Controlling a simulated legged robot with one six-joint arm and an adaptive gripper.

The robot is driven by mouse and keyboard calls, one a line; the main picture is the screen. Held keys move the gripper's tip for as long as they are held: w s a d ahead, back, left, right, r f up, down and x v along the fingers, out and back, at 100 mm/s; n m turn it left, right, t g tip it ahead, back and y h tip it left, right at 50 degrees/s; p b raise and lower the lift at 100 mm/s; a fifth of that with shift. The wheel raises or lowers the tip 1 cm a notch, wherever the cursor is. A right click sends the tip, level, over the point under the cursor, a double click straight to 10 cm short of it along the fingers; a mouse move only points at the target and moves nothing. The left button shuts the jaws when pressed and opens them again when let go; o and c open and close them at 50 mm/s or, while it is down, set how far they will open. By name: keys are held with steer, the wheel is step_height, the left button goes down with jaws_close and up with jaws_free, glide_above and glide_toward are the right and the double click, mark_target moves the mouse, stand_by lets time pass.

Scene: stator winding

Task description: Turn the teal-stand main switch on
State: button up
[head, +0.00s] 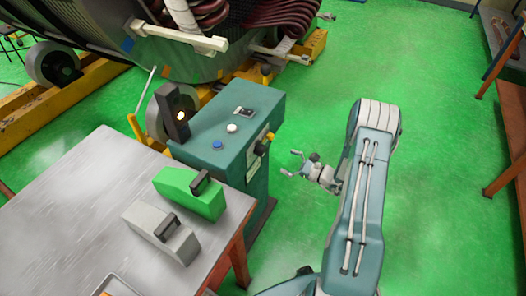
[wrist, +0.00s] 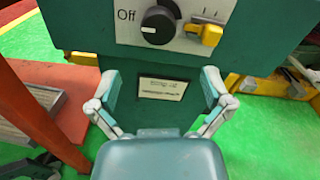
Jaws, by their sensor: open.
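The teal stand (head: 213,121) stands beside the table in the head view. Its main switch (head: 266,140) shows small on the side facing my gripper. In the wrist view the switch is a round black knob (wrist: 159,24) on a light plate at the top. "Off" is printed left of the knob, and its white mark points left. A yellow handle-like piece (wrist: 206,35) sits right of the knob. My gripper (head: 291,163) is open and empty, right of the stand and apart from the switch. In the wrist view its fingers (wrist: 162,88) are spread below the knob.
A metal-topped table (head: 75,215) holds a green case (head: 185,192) and a grey case (head: 160,232). The large stator (head: 190,50) stands behind on yellow supports. Open green floor lies right of the stand. Orange-legged benches are at the far right.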

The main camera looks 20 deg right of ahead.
mark_target(265, 152)
steer(key=x, duration=0.9)
steer(key=shift+w+a, duration=0.3)
steer(key=c, duration=1.1)
